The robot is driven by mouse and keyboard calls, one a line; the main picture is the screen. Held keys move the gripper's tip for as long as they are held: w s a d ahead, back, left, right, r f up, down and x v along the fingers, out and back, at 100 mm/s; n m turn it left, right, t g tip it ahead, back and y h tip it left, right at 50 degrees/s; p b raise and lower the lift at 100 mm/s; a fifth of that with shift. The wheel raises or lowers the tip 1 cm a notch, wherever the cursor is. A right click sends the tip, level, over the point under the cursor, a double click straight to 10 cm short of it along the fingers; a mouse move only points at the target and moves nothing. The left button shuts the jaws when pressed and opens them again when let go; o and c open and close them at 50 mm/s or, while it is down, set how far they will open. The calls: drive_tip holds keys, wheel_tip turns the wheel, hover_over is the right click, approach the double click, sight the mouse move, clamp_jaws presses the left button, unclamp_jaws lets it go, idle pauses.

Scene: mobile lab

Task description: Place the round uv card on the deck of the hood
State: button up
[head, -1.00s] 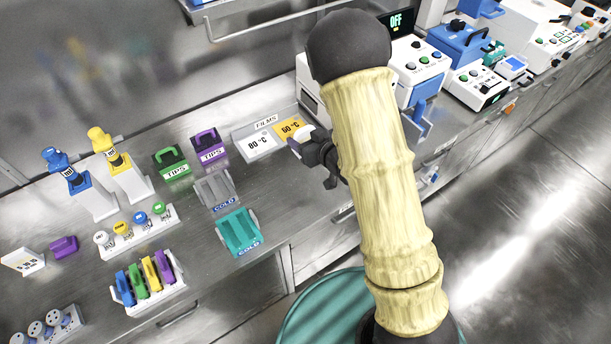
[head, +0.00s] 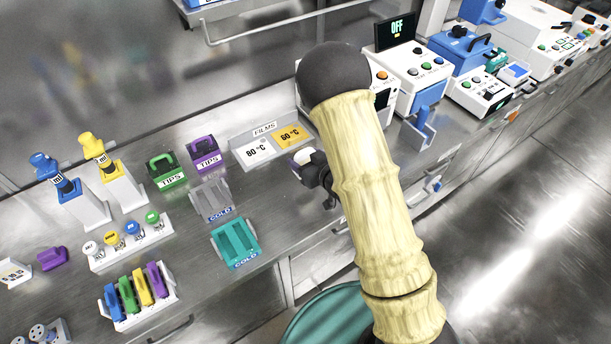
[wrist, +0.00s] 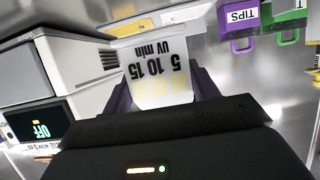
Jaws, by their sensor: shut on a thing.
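The UV card (wrist: 155,70) is a pale card marked "5 10 15 UV min", upside down in the wrist view. My gripper (wrist: 163,88) is shut on it, with a dark finger at each side. The card's lower part is hidden by the gripper. In the head view my gripper (head: 314,170) is above the bench's front edge, just right of the films holder, with a small pale part of the card (head: 302,157) showing. My arm hides some of the bench behind it. I cannot tell which surface is the hood's deck.
The films holder (head: 257,150), green tips box (head: 166,170), purple tips box (head: 204,154), grey cold rack (head: 212,201) and teal cold rack (head: 236,243) stand to the left. A teal round bin (head: 325,315) is below.

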drive_tip(key=shift+f, duration=1.35)
drive_tip(key=shift+f, duration=0.1)
drive_tip(key=shift+f, duration=1.95)
drive_tip(key=shift+f, duration=0.15)
drive_tip(key=o, duration=1)
drive_tip(key=shift+c, duration=0.2)
